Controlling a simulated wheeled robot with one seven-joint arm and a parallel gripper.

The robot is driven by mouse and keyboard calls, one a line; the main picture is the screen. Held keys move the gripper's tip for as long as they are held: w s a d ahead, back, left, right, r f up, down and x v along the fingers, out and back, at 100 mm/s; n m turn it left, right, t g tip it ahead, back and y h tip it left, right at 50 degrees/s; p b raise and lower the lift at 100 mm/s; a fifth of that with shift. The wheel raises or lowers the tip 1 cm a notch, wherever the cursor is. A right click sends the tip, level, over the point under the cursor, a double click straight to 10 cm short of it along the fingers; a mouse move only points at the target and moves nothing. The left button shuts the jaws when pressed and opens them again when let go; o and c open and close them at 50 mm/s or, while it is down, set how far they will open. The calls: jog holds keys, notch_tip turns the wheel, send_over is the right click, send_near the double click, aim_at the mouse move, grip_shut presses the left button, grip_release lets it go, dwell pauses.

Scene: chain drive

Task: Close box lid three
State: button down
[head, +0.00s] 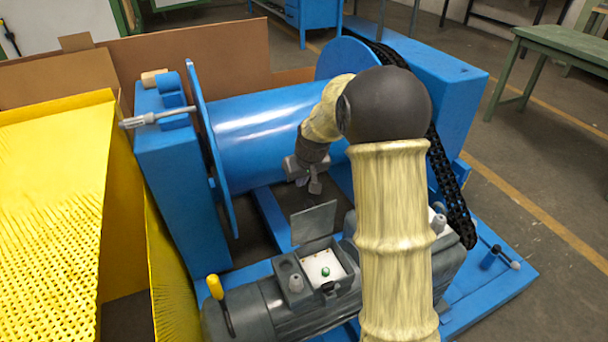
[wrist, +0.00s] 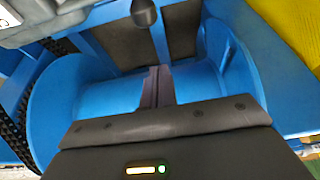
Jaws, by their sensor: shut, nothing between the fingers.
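A small grey box (head: 324,272) sits on top of the grey motor (head: 260,308). It is open, with a pale inside and a green spot. Its flat grey lid (head: 314,223) stands raised at the box's far edge. No number shows on it, so I cannot tell whether it is lid three. My gripper (head: 314,187) is shut and empty, pointing down just beyond and above the raised lid, in front of the blue drum. A gap to the lid seems to show. In the wrist view, my closed fingers (wrist: 157,86) lie against the view of the drum; the lid is not clearly visible there.
The large blue drum (head: 270,130) lies behind my gripper. A black chain (head: 450,180) runs down on the right, behind my arm. A yellow perforated guard (head: 50,190) stands at left. A yellow-handled lever (head: 215,287) rises from the motor. Grey posts stand beside the box.

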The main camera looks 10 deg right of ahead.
aim_at(310, 220)
jog(key=shift+s+d+f+b, duration=0.15)
jog(key=shift+s+f+b, duration=0.2)
jog(key=shift+s+f, duration=0.35)
jog(key=shift+s+d+f+b, duration=0.15)
jog(key=shift+s+f+b, duration=0.2)
jog(key=shift+s+f, duration=0.35)
jog(key=shift+s+d+b, duration=0.1)
jog(key=shift+s+b, duration=0.15)
jog(key=shift+b, duration=0.2)
